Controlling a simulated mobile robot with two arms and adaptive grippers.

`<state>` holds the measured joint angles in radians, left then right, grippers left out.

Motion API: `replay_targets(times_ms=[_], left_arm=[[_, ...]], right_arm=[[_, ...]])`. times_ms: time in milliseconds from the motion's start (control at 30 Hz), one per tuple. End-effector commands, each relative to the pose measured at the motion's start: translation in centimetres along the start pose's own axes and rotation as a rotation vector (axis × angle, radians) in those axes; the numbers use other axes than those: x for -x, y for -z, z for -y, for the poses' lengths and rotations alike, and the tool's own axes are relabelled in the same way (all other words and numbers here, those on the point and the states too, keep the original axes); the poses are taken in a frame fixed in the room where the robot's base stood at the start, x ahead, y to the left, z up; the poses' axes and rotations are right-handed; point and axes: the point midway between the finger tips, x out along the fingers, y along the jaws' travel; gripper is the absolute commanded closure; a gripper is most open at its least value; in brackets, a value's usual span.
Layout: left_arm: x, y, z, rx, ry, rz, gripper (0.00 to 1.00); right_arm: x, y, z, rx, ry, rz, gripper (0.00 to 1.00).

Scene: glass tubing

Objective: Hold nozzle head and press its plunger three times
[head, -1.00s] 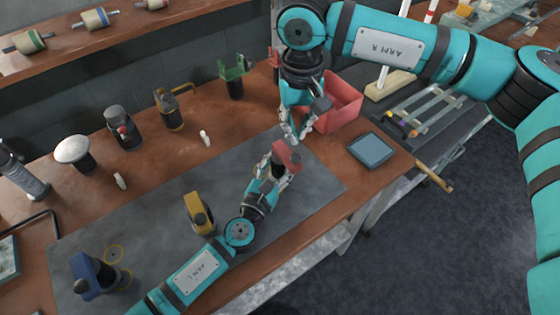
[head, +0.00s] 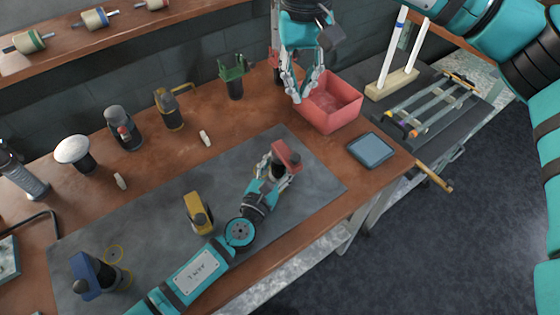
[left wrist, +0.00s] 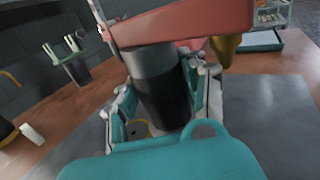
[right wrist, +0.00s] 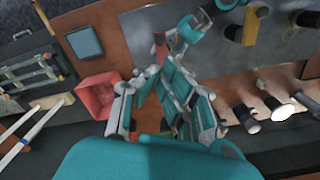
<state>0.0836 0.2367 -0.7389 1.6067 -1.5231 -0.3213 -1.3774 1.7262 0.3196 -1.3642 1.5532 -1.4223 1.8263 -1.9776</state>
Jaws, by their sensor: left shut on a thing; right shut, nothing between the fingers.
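The nozzle head has a red top (head: 287,153) that shows at the right part of the grey mat. In the left wrist view its red top (left wrist: 185,22) sits on a dark cylindrical body (left wrist: 158,88), with a brass-coloured spout (left wrist: 226,48) to the right. My left gripper (head: 275,171) is shut around the dark body, below the red top. My right gripper (head: 303,95) is shut and empty, away from the nozzle head and beside the red bin. In the right wrist view the red top (right wrist: 161,43) shows beyond my right fingers.
The red bin (head: 345,119) is close to my right gripper. A dark tablet (head: 371,149) lies near the right table edge. A yellow-topped item (head: 197,211) and a blue-topped one (head: 88,272) stand on the mat (head: 150,235). A green holder (head: 233,72) and several items line the back.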

Motion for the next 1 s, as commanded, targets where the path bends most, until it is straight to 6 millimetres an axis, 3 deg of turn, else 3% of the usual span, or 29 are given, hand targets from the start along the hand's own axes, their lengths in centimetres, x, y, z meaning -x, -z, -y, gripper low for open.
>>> replay_targets(times_ms=[133, 433, 467, 600, 667, 1000], left_arm=[[0.0, 0.0, 0.0, 0.0, 0.0, 0.0, 1.0], [0.0, 0.0, 0.0, 0.0, 0.0, 0.0, 1.0], [0.0, 0.0, 0.0, 0.0, 0.0, 0.0, 0.56], [0.0, 0.0, 0.0, 0.0, 0.0, 0.0, 0.38], [0.0, 0.0, 0.0, 0.0, 0.0, 0.0, 0.3], [0.5, 0.0, 0.0, 0.0, 0.0, 0.0, 0.3]], right_arm=[[1.4, 0.0, 0.0, 0.0, 0.0, -0.001, 1.0], [1.7, 0.0, 0.0, 0.0, 0.0, 0.001, 1.0], [1.7, 0.0, 0.0, 0.0, 0.0, 0.0, 1.0], [1.7, 0.0, 0.0, 0.0, 0.0, 0.0, 1.0], [1.7, 0.0, 0.0, 0.0, 0.0, 0.0, 1.0], [1.7, 0.0, 0.0, 0.0, 0.0, 0.0, 1.0]])
